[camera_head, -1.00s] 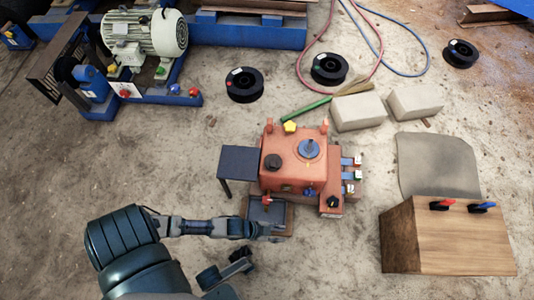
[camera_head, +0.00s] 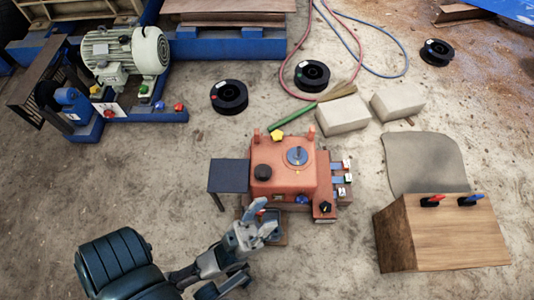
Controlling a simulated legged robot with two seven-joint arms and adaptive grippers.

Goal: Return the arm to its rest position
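My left arm comes in from the lower left. Its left gripper (camera_head: 264,215) is just in front of the orange-red machine (camera_head: 285,184), over the small dark tray (camera_head: 279,239) at the machine's front. The two fingers look spread apart, with nothing seen between them. The gripper hides part of the tray, and I cannot tell whether it touches it. My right gripper is not in view.
A dark side table (camera_head: 229,175) stands left of the machine. A wooden box (camera_head: 445,235) with red and blue levers stands at the right. Pale blocks (camera_head: 343,115), black spools (camera_head: 229,97) and a motor (camera_head: 127,52) lie farther back.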

